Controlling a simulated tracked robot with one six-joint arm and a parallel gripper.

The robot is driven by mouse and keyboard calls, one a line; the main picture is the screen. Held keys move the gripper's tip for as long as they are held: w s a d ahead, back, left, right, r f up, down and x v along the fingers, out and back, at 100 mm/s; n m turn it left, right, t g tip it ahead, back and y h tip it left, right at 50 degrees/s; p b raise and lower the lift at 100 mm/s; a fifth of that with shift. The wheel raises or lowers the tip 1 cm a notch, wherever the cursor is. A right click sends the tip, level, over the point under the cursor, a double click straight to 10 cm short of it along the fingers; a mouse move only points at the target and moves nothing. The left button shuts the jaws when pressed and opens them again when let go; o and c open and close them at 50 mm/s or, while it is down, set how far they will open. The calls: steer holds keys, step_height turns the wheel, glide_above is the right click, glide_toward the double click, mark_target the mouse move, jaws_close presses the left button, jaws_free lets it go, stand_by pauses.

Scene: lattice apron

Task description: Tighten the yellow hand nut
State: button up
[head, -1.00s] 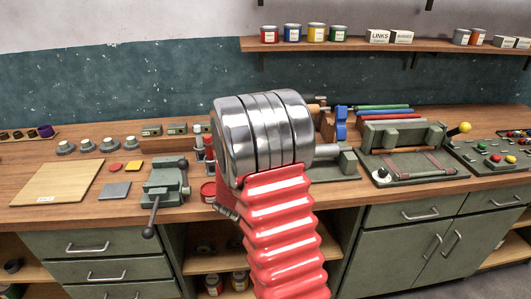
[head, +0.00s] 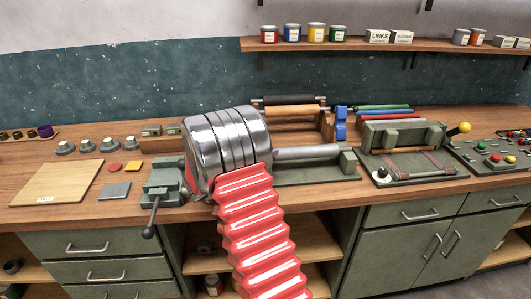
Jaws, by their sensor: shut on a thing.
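I cannot make out a yellow hand nut in the head view; it may be hidden behind my arm. My own steel drum-shaped joint and red ribbed sleeve fill the middle of the picture. My gripper's fingers do not show, so what they hold is hidden. A green vise (head: 163,181) with a dark handle stands just left of my arm. A steel bar (head: 308,152) on a green base (head: 315,174) shows just right of it.
A rack with a black roller (head: 290,100) and an orange roller (head: 290,111) stands behind my arm. A green fixture with a yellow ball knob (head: 465,127) is at the right. A pale board (head: 58,183) lies at the left.

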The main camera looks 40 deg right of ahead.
stand_by(0.3)
steer(key=o, duration=1.1)
steer(key=shift+c, duration=0.2)
steer(key=a, duration=1.3)
steer(key=shift+a+f, duration=0.15)
steer(key=shift+a, duration=0.25)
